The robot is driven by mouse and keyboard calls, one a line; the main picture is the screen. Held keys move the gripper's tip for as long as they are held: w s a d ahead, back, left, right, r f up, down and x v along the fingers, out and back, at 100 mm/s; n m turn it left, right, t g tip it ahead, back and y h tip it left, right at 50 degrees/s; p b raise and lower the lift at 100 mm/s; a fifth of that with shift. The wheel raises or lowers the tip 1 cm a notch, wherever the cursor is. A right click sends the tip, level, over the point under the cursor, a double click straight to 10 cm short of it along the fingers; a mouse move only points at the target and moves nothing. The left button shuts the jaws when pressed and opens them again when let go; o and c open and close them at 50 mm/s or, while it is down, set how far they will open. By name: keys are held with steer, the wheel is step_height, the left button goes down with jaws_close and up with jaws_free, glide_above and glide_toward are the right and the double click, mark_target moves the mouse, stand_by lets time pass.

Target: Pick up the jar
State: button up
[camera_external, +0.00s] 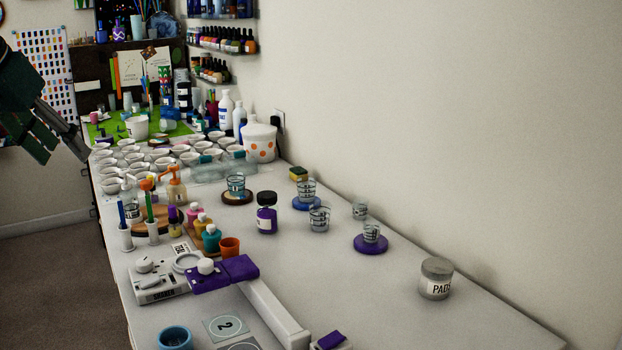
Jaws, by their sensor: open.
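A purple jar (267,213) with a black lid and a white label stands upright mid-table.
Measuring cups (319,218) stand around the middle, some on round coasters such as a purple one (371,244). A white device with a purple-topped arm (273,315) lies in front. Many white bowls (110,187) crowd the back left. The table around the clear jar is clear; a wall runs behind.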

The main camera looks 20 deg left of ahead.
steer(key=shift+w, duration=0.1)
steer(key=m+g+h, duration=0.3)
steer(key=m, duration=0.5)
glide_above(267, 194)
steer(key=s+a, duration=0.8)
steer(key=a, duration=0.1)
step_height(267, 194, down, 9)
steer(key=w+d+f+m, duration=0.1)
steer(key=w+d+f, duration=0.1)
steer(key=f, duration=0.2)
steer(key=w+d+f+m+g, duration=0.1)
steer(key=w+d+f, duration=0.2)
steer(key=f, duration=0.1)
steer(key=w+d+f, duration=0.2)
steer(key=d+f, duration=0.1)
steer(key=shift+w+d+f+m+h, duration=0.1)
steer(key=shift+w+f+m+h, duration=0.1)
steer(key=shift+f+m+h, duration=0.2)
steer(key=shift+d+f+g, duration=0.15)
steer(key=shift+f+g, duration=0.05)
steer(key=shift+g, duration=0.1)
steer(key=shift+w+f, duration=0.1)
steer(key=shift+f, duration=0.05)
steer(key=shift+x, duration=1.15)
